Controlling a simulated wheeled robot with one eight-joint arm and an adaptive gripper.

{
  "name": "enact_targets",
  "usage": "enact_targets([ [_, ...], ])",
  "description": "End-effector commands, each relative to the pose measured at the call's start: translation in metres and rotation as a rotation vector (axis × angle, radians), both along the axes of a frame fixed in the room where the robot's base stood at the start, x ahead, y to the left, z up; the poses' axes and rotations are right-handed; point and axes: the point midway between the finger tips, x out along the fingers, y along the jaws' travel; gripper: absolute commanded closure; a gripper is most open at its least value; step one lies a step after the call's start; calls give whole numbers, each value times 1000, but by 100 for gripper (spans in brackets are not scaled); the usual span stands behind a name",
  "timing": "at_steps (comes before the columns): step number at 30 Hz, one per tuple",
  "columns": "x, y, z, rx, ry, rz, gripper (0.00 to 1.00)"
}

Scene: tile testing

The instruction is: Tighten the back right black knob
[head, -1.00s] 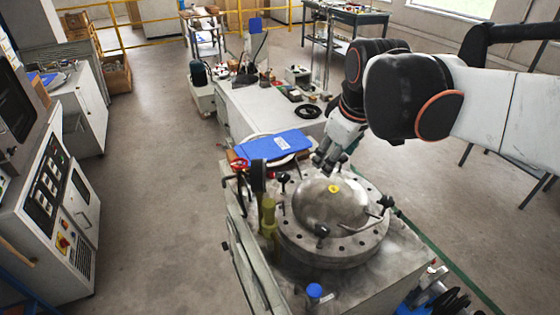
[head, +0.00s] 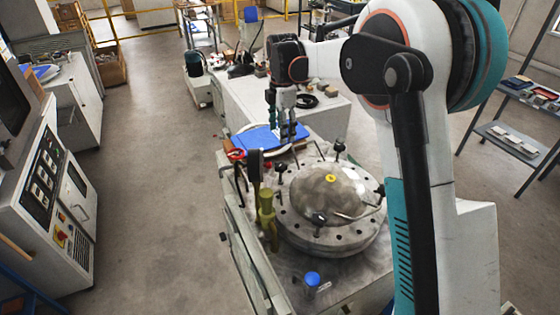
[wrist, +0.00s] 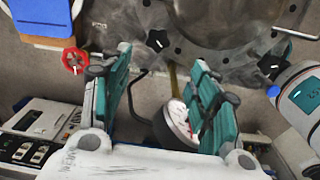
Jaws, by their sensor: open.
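The back right black knob (head: 339,146) stands at the far rim of the round metal flange (head: 330,240) around the grey dome (head: 318,190). My gripper (head: 285,132) is left of that knob and apart from it, in front of the blue board in the picture. In the wrist view my gripper (wrist: 160,62) has its two teal fingers wide apart with nothing held. A black star knob, probably the back left one (wrist: 157,40), shows just beyond the fingertips; it is also in the head view (head: 281,169). I cannot make out the back right knob in the wrist view.
A red valve wheel (wrist: 75,60), an olive cylinder (head: 267,215) and a dark upright part (head: 254,166) stand along the machine's left side. The blue board (head: 262,138) lies behind it. Another knob (head: 319,219) is at the front, near a blue cap (head: 312,278).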

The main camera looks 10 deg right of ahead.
Motion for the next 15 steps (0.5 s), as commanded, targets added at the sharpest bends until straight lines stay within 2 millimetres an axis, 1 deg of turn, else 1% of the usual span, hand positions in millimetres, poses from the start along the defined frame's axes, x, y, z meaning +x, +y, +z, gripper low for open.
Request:
enact_targets([
  [3,6,3,-8,-2,11,36,44],
  [8,6,3,-21,-3,14,45,44],
  [11,6,3,-36,-3,14,44,44],
  [15,6,3,-64,-2,13,43,44],
])
